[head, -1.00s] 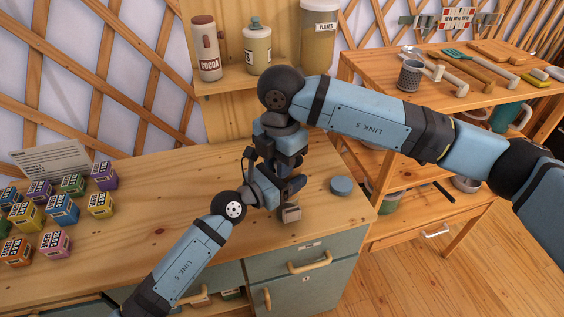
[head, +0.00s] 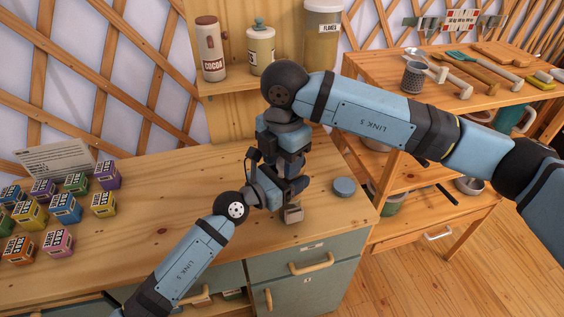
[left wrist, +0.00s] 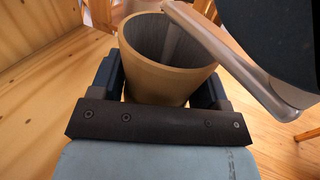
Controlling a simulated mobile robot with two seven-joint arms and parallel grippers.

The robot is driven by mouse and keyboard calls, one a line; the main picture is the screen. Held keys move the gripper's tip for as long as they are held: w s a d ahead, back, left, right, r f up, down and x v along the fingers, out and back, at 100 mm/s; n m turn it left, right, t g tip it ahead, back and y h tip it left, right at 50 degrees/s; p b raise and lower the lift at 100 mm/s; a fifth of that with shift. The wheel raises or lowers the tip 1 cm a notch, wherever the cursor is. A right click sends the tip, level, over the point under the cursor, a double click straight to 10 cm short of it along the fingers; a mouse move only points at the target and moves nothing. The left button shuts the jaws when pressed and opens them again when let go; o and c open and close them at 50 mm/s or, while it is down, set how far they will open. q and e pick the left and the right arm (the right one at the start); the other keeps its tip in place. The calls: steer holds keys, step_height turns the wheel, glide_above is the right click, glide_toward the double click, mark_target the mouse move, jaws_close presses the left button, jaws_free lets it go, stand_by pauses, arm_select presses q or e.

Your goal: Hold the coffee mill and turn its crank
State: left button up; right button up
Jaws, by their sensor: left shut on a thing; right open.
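In the left wrist view the coffee mill (left wrist: 150,80) is a round wooden body with an open grey top. Its metal crank arm (left wrist: 225,55) reaches from over the opening down to the right. My left gripper (left wrist: 160,88) is shut around the body, one finger on each side. In the head view, my left gripper (head: 272,194) is low over the counter, and my right gripper (head: 294,178) is open, pointing down just above it. Both largely hide the mill there. I cannot tell whether the right fingers touch the crank.
The wooden counter (head: 160,205) carries several coloured boxes (head: 65,208) at left and a round blue lid (head: 344,187) right of the grippers. Canisters (head: 260,48) stand on a shelf behind. A wooden rack (head: 420,110) with utensils is at right. The counter's middle is clear.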

step_height(320, 180, up, 11)
steer(key=shift+d, duration=0.15)
steer(key=shift+w, duration=0.1)
steer(key=shift+w, duration=0.1)
steer(key=c, duration=0.6)
steer(key=shift+w+d+f+n+g, duration=0.2)
steer(key=shift+n+g, duration=0.1)
steer(key=shift+n, duration=0.1)
jaws_close()
steer(key=w+d+f+n+g+y, duration=0.35)
steer(key=w+d+n+g, duration=0.25)
steer(key=w+d+n, duration=0.4)
steer(key=s+a+f+n, duration=0.1)
steer(key=s+a+f, duration=0.6)
steer(key=s+a, duration=0.1)
steer(key=shift+s+f+n, duration=0.15)
steer(key=shift+s+n, duration=0.15)
steer(key=shift+s, duration=0.05)
